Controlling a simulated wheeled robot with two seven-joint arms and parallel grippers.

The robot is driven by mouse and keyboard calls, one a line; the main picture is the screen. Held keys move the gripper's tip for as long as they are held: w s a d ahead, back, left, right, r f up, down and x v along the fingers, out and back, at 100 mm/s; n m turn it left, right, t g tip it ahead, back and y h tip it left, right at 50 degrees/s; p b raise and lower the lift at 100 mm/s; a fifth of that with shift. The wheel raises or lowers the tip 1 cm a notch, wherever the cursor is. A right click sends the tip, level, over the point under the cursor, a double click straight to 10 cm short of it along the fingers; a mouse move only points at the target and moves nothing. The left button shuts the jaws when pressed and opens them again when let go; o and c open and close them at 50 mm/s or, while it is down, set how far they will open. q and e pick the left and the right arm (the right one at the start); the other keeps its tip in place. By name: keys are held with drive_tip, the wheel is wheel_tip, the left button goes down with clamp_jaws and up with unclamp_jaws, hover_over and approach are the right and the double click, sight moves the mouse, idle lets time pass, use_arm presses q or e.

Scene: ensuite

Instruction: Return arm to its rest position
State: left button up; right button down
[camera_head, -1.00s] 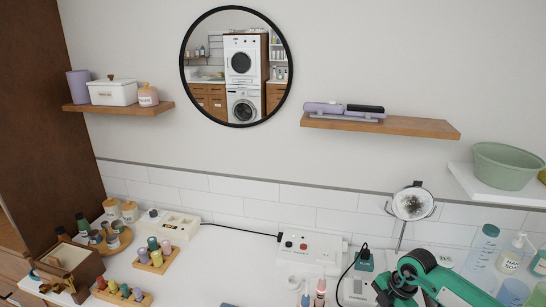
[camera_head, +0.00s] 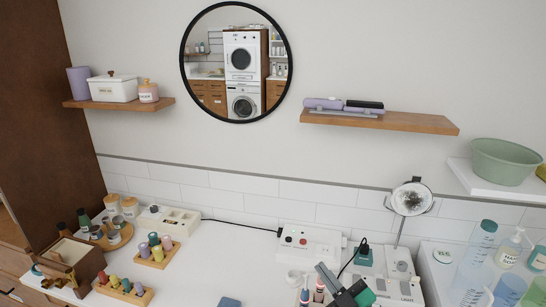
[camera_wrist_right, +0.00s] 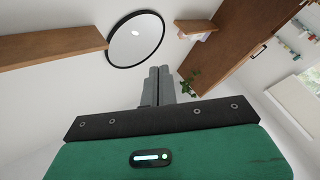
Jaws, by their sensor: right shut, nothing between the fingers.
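My right gripper (camera_head: 326,272) shows at the bottom of the head view, over the front part of the white counter, with its dark fingers pointing up and left. In the right wrist view its two grey fingers (camera_wrist_right: 161,84) lie side by side, shut with nothing between them. In that view the fingers point toward the wall with the round mirror (camera_wrist_right: 136,39). The gripper's green housing fills the bottom of the wrist view. My left gripper is not in view.
Close to the right gripper are small bottles (camera_head: 318,290), a white box with buttons (camera_head: 310,243) and a plugged-in adapter (camera_head: 364,255). A round lamp or mirror on a stand (camera_head: 411,199) and a tall clear bottle (camera_head: 474,262) stand to the right. Counter space (camera_head: 225,255) left of the gripper is clear.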

drive_tip(key=s+d+f+m+g+h, duration=0.4)
drive_tip(key=s+d+f+m+h, duration=0.3)
drive_tip(key=d+f+m+h, duration=0.4)
drive_tip(key=s+f+g, duration=0.4)
drive_tip(key=s+g, duration=0.1)
drive_tip(key=s, duration=0.5)
drive_tip(key=s+f+g, duration=0.5)
drive_tip(key=s, duration=0.5)
wheel_tip(320, 180, down, 32)
drive_tip(key=s+g, duration=0.2)
drive_tip(key=s+d+f, duration=0.1)
drive_tip(key=s+f, duration=0.8)
drive_tip(key=s+d+f, duration=0.2)
drive_tip(key=s+f, duration=0.7)
drive_tip(key=shift+s+d+f+n+g, duration=0.2)
drive_tip(key=shift+d+f+n+g, duration=0.05)
drive_tip(key=shift+f+n+g, duration=0.15)
